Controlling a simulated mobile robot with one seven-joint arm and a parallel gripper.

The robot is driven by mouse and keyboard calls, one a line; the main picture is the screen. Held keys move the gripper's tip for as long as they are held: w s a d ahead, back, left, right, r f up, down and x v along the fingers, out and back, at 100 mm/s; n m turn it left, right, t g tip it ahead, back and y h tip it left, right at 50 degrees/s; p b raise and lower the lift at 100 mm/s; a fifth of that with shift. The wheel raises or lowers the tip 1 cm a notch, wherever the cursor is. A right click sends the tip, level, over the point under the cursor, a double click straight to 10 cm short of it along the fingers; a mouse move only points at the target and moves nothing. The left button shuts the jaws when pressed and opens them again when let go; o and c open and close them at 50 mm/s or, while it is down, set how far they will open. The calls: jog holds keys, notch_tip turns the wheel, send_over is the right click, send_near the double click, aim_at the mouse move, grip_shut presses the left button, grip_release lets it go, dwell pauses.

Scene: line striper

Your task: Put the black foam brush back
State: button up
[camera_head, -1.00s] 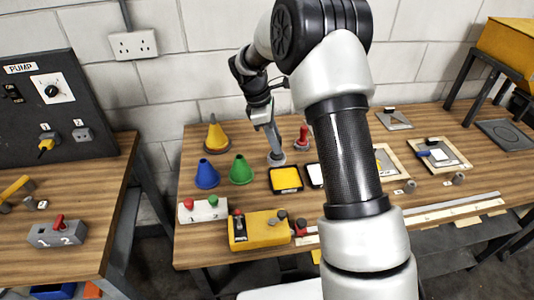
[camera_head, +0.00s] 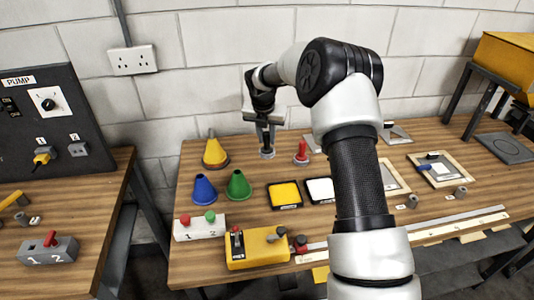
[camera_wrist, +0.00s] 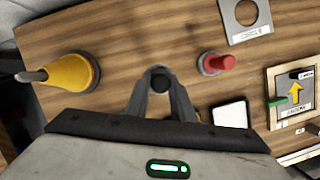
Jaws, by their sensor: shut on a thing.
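My gripper (camera_head: 266,149) is upright at the back of the workbench, with its fingers closed around the black foam brush. In the wrist view the brush shows as a dark round top (camera_wrist: 160,83) between the fingertips (camera_wrist: 160,76). A small grey round base (camera_head: 267,155) shows directly under the fingertips; I cannot tell whether the brush is seated in it or just above it. The lower part of the brush is hidden by the fingers. A red brush (camera_head: 301,149) stands upright in a similar grey base just to the right, also visible in the wrist view (camera_wrist: 222,62).
A yellow cone (camera_head: 214,153) stands left of my gripper, with blue (camera_head: 204,188) and green (camera_head: 238,185) cones in front. Yellow (camera_head: 284,195) and white (camera_head: 319,190) pads lie nearer the front. A yellow box (camera_head: 258,249) sits at the front edge. The wall is close behind.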

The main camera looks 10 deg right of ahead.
aim_at(267, 146)
jog(key=shift+f, duration=2.6)
jog(key=o, duration=0.9)
jog(key=shift+f, duration=0.15)
jog(key=shift+o, duration=0.2)
